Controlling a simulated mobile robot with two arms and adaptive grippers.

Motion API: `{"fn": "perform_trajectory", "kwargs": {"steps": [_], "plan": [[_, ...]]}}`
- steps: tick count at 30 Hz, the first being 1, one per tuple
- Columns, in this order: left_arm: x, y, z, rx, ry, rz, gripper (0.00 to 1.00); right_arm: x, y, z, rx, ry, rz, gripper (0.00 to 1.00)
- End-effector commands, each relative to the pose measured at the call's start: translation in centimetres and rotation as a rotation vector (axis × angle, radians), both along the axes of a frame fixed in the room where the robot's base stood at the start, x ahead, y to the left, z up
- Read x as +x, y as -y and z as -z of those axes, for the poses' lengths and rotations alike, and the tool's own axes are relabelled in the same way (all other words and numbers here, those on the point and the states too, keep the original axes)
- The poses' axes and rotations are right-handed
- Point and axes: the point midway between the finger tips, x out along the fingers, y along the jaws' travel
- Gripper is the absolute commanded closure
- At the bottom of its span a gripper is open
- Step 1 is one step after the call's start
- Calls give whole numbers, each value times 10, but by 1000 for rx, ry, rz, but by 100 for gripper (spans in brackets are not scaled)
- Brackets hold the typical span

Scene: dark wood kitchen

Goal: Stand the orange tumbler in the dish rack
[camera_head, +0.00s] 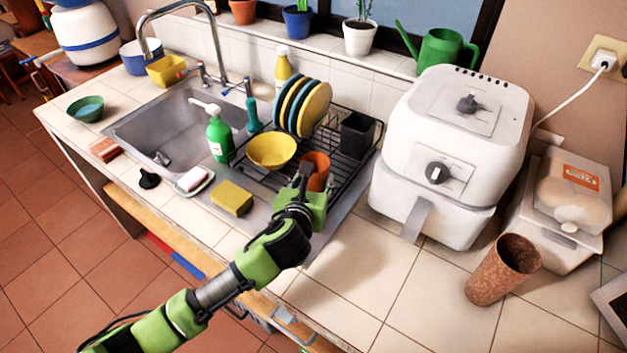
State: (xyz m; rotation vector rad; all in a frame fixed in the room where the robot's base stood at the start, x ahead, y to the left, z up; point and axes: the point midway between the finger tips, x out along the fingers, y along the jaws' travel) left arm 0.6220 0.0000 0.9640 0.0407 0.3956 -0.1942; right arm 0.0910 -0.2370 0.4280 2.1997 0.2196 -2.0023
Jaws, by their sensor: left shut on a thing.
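The orange tumbler (319,168) is at the front right of the black wire dish rack (352,178), beside the yellow bowl. It looks roughly upright. My left gripper (306,175) reaches in from the front and is shut on the tumbler, covering its near left side. The tumbler's base is hidden, so I cannot tell whether it rests on the rack. My right gripper is not in view.
The rack also holds several plates (315,110), a yellow bowl (271,152) and a dark square holder (357,135). A white air fryer (455,150) stands close on the right. A brown speckled cup (497,275) stands on the counter.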

Motion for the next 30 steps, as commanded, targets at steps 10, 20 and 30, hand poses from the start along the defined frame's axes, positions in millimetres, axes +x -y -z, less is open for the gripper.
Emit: {"fn": "perform_trajectory", "kwargs": {"steps": [10,20,30], "plan": [[0,0,3,0,2,0,82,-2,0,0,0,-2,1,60],[0,0,5,0,2,0,41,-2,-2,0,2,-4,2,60],[-12,-2,-3,-1,2,2,41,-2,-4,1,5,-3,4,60]]}}
